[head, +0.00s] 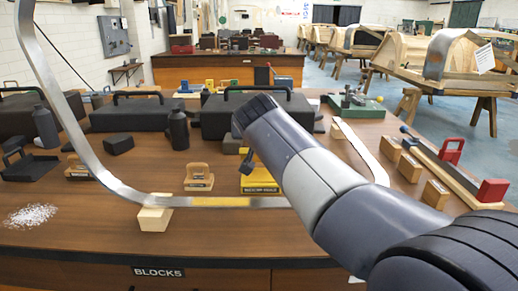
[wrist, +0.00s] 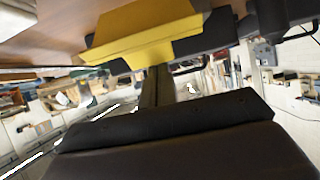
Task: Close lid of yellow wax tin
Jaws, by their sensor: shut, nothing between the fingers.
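The yellow wax tin (head: 262,188) sits on the wooden bench in the head view, behind a curved steel strip. A small yellow part (head: 244,151) shows above it beside my arm; my arm hides much of the tin's top, so I cannot tell the lid's angle there. In the wrist view the yellow tin (wrist: 140,42) fills the upper middle, with two yellow faces at an angle to each other. My gripper (wrist: 158,72) is shut and empty, its dark fingers reaching up to the tin's edge. I cannot tell whether they touch it. In the head view its dark tip (head: 247,164) is close to the tin.
The steel strip (head: 180,201) curves across the front, by a wooden block (head: 154,217). Black cases (head: 258,112), a dark bottle (head: 178,130) and a wooden-handled tool (head: 199,177) stand nearby. Wooden blocks (head: 410,167) and a red-ended clamp (head: 492,190) lie right. The front bench middle is clear.

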